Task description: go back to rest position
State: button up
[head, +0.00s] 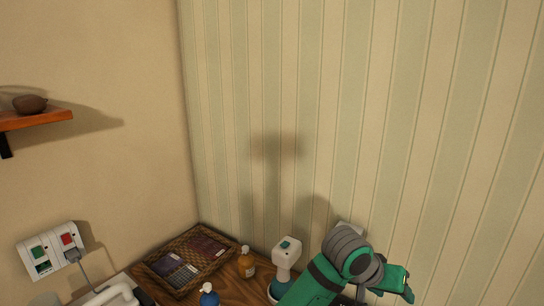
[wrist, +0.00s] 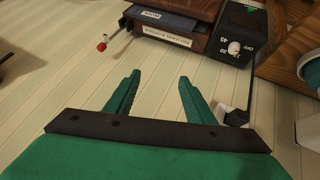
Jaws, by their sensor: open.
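My gripper (head: 398,284) is at the lower right in the head view, at the end of my green and grey arm. It is in front of the striped wall (head: 330,110). In the wrist view my gripper (wrist: 158,78) shows two green fingers spread apart. Nothing is between the fingers. Beyond them is the pale striped wall (wrist: 60,80), seen at a tilt.
A wooden counter (head: 233,287) holds a wicker tray (head: 160,288), an amber bottle (head: 246,262), a blue bottle (head: 208,296) and a white device (head: 286,255). A wall socket (head: 52,250) and shelf (head: 35,118) are left. A black dial box (wrist: 237,35) shows in the wrist view.

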notch_tip(320, 180, down, 8)
jog(key=d+n+t+h, duration=0.3)
jog(key=n+t+h, duration=0.2)
jog(key=s+a+f+n+t+y, duration=0.7)
jog(key=s+a+f, duration=0.7)
jog(key=a+f, duration=0.25)
jog(key=s+a+m+y, duration=0.1)
jog(key=s+a+y, duration=0.1)
jog(key=s+a, duration=0.3)
jog(key=s+a+r+m+y, duration=0.1)
jog(key=s+a, duration=0.4)
jog(key=s, duration=0.6)
jog(key=s+a+r+m+y, duration=0.1)
jog(key=s+a+m+y, duration=0.1)
jog(key=s+a, duration=0.3)
jog(key=shift+s+a+r+m+y, duration=0.25)
jog(key=shift+s+m, duration=0.25)
jog(key=shift+s, duration=1.1)
jog(key=shift+c, duration=0.7)
